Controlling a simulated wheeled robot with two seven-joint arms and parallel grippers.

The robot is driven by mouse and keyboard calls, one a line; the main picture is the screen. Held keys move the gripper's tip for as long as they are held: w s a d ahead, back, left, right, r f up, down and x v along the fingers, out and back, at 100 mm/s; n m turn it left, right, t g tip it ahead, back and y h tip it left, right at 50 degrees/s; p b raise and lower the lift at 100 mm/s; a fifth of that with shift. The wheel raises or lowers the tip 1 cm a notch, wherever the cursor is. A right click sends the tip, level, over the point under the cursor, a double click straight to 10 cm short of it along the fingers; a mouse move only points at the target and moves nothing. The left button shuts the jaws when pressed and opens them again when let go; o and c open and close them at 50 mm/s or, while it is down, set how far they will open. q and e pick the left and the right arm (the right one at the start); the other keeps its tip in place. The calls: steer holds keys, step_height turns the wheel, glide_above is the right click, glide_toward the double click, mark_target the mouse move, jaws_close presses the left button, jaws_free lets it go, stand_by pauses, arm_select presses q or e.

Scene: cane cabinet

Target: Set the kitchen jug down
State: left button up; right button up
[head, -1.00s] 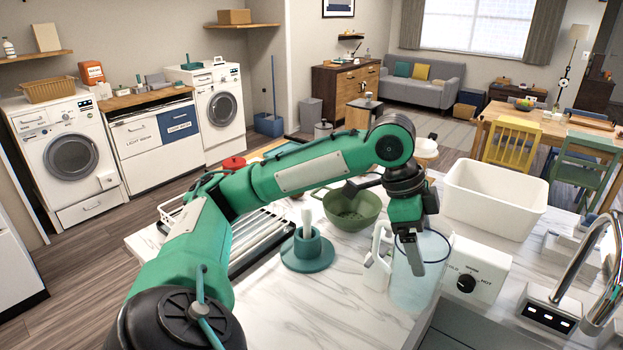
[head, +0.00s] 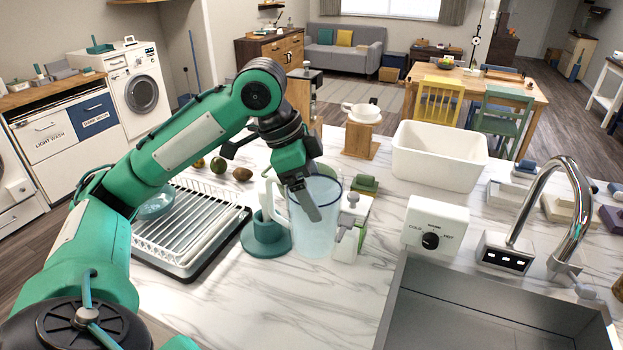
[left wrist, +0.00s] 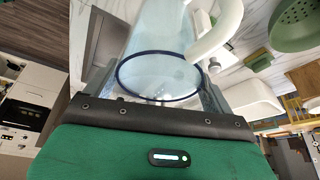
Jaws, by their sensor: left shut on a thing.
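The kitchen jug (head: 318,232) is a clear, pale blue vessel with a dark blue rim and a white handle. My left gripper (head: 308,205) is shut on its wall near the rim, with one finger in front of the jug. The jug looks upright over the marble counter; I cannot tell whether its base touches. In the left wrist view the jug (left wrist: 165,75) fills the middle, with its rim close to my gripper and its handle (left wrist: 218,38) to the right. My right gripper is not in view.
A teal stand (head: 265,241) is close left of the jug, and a white-and-green item (head: 350,230) close right. A dish rack (head: 190,235) stands further left. The dial box (head: 435,226), tap and sink (head: 480,310) are at right. Counter in front of the jug is clear.

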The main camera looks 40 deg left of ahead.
mark_target(311, 249)
arm_select(q)
step_height(311, 249, down, 10)
steer(key=shift+r, duration=0.25)
steer(key=shift+f, duration=2.55)
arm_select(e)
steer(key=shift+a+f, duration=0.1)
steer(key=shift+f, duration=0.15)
arm_select(q)
steer(key=o, duration=1.8)
steer(key=shift+f, duration=0.2)
steer(key=shift+o, duration=0.2)
steer(key=v, duration=1.2)
steer(key=shift+b, duration=0.45)
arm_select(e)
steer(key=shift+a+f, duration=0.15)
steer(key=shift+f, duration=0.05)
arm_select(q)
steer(key=shift+r, duration=0.15)
